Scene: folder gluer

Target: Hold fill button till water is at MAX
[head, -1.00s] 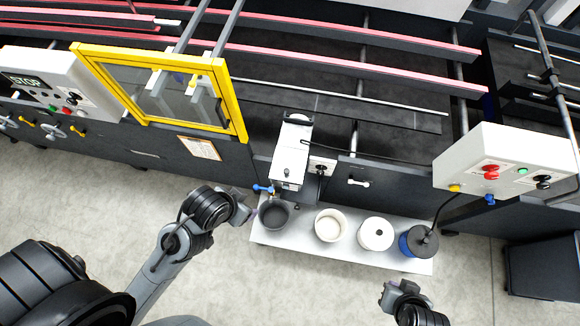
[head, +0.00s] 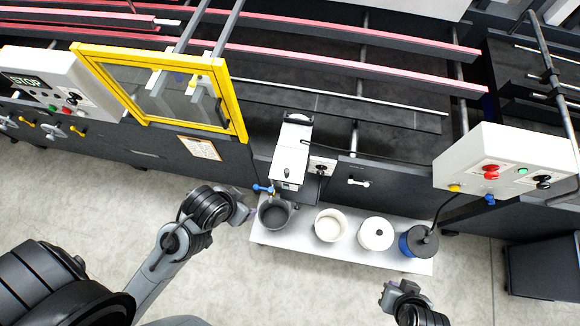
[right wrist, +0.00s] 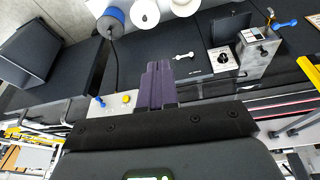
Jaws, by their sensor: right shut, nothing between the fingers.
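A silver tank-like unit (head: 290,155) with a blue-handled tap (head: 263,189) stands above a dark pot (head: 274,214). No MAX mark or water level can be made out. A white control box (head: 505,163) on the right carries red, green, black, yellow (head: 454,188) and blue buttons or knobs; none is readable as the fill button. The yellow button also shows in the right wrist view (right wrist: 126,99). My left gripper (head: 245,209) is just left of the dark pot; its fingers are unclear. My right gripper (head: 388,291) is shut and empty, below the white shelf; its purple fingers fill the right wrist view's centre (right wrist: 157,85).
The white shelf (head: 345,255) also holds a cream pot (head: 330,225), a white round container (head: 376,234) and a blue-and-black container (head: 419,241). A yellow-framed guard (head: 238,110) stands at upper left. A black knob plate (head: 321,167) sits beside the silver unit. Floor in front is clear.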

